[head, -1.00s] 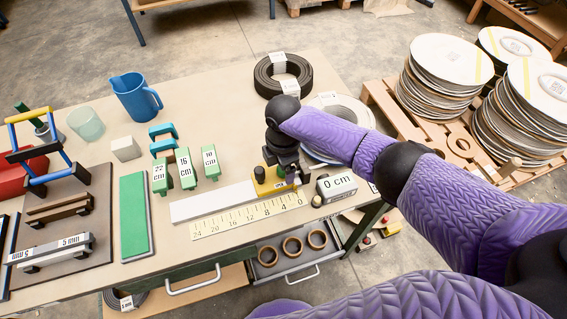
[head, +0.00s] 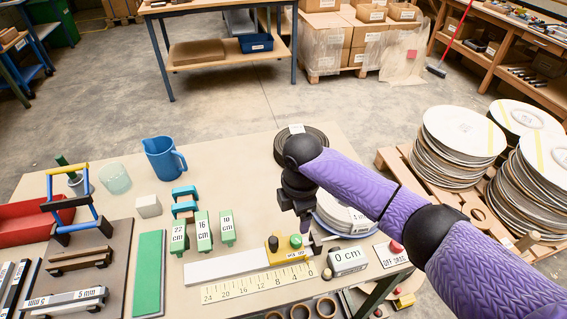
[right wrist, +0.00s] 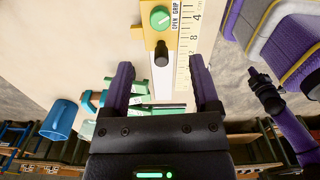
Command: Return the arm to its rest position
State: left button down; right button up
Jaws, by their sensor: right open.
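My right arm reaches in from the right in the head view. Its gripper (head: 306,232) hangs above the table beside the yellow block (head: 291,250), which has a green knob and a black knob. In the right wrist view, the two fingers (right wrist: 163,82) are apart with nothing held between them. The green knob (right wrist: 160,17), labelled OPEN GRIP, and the black knob lie beyond the fingers, apart from them. My left gripper is not in view.
A red button (head: 396,247) stands near the right edge. Stacked discs (head: 458,145) stand on a pallet at right.

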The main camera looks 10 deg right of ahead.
jog(key=s+a+f+m+t+y, duration=0.1)
jog(key=s+a+f+m+y, duration=0.15)
jog(key=s, duration=0.35)
jog(key=s+a+f+m+y, duration=0.1)
jog(key=s+a+f+m, duration=0.1)
jog(key=s+a+m, duration=0.3)
jog(key=s+d+r+m+t+h, duration=0.2)
jog(key=s+d+m+h, duration=0.1)
jog(key=s+d+m, duration=0.75)
jog(key=s+f+g+b, duration=0.1)
jog(key=s+f, duration=0.2)
jog(key=f, duration=1.5)
jog(key=s+d+f+n+g, duration=0.1)
jog(key=s+d+f, duration=0.2)
jog(key=s+f, duration=0.9)
jog(key=shift+s+d+h+b, duration=0.2)
jog(key=shift+s+h+b, duration=0.2)
jog(key=shift+s, duration=0.45)
